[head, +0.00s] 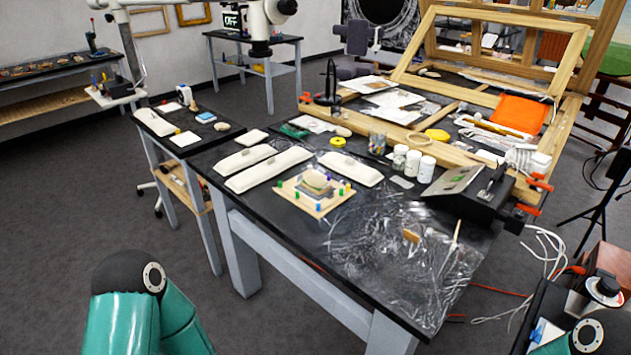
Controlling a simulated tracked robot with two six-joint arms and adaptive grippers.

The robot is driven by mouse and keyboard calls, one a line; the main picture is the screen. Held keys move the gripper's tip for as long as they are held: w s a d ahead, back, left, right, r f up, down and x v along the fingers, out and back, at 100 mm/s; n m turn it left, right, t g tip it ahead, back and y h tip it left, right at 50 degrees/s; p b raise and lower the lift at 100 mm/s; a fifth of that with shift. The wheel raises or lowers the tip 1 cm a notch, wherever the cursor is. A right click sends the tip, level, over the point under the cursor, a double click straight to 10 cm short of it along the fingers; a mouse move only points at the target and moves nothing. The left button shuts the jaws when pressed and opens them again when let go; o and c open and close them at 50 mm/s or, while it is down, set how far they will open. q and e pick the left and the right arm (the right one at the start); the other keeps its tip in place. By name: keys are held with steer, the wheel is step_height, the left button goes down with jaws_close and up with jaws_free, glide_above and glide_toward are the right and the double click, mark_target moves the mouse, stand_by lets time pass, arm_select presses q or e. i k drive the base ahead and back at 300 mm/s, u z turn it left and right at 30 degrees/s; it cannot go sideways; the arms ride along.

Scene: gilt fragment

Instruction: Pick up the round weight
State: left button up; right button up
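I cannot tell for sure which thing is the round weight. A small yellow round piece (338,142) lies near the back edge of the black worktable. A larger yellow disc (437,135) lies by the wooden frame. A beige rounded piece (317,179) rests on a small wooden board (301,199) with coloured pegs, and a beige round piece (222,126) lies on the side table. Neither gripper is in view.
Long cream weights (268,169) lie on the worktable (285,222). Crumpled clear film (385,245) covers its front right. White jars (426,169), a black box (470,197) and a large easel frame (480,50) crowd the right. A microscope (262,22) hangs above the back. The left floor is clear.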

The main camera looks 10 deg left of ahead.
mark_target(314, 180)
steer(key=u, duration=0.5)
steer(key=i, duration=0.2)
steer(key=z, duration=2.65)
steer(key=k, duration=1.55)
steer(key=z, duration=0.15)
steer(key=i, duration=0.1)
steer(key=u, duration=2.3)
steer(key=i, duration=0.9)
